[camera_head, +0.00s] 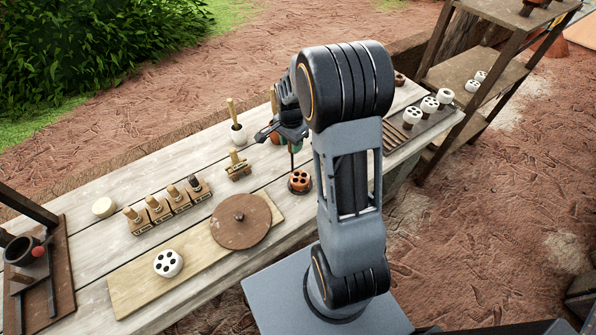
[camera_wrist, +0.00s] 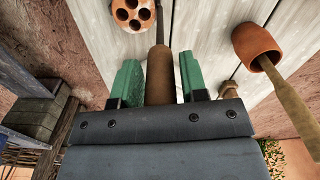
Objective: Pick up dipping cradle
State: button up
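The likely dipping cradle is an upright wooden handle (camera_wrist: 159,76) with a thin rod, seen in the wrist view between my gripper's green fingers (camera_wrist: 160,85). The rod runs toward a round orange clay piece with several holes (camera_wrist: 133,13). In the head view the holed clay piece (camera_head: 300,180) sits in a dark round holder on the table, below my gripper (camera_head: 286,138). The handle's near end is hidden behind the gripper.
A clay cup with a wooden-handled tool (camera_wrist: 258,48) stands right of the fingers. A small brass-coloured stand (camera_head: 238,167), a row of wooden stamps (camera_head: 168,204), a round brown disk (camera_head: 240,220) and a white dotted piece (camera_head: 168,263) share the plank table (camera_head: 90,240). Shelves stand right.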

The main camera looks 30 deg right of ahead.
jog(key=c, duration=0.7)
jog(key=shift+o, duration=0.2)
jog(key=shift+r, duration=0.1)
jog(key=shift+w+r, duration=0.1)
jog(key=shift+r, duration=0.35)
jog(key=s+d+r+b, duration=0.1)
jog(key=s+d+r, duration=0.2)
jog(key=s+r, duration=0.3)
jog(key=s+d+r+b, duration=0.2)
jog(key=s+d+r, duration=0.1)
jog(key=s+r, duration=0.3)
jog(key=shift+s, duration=0.45)
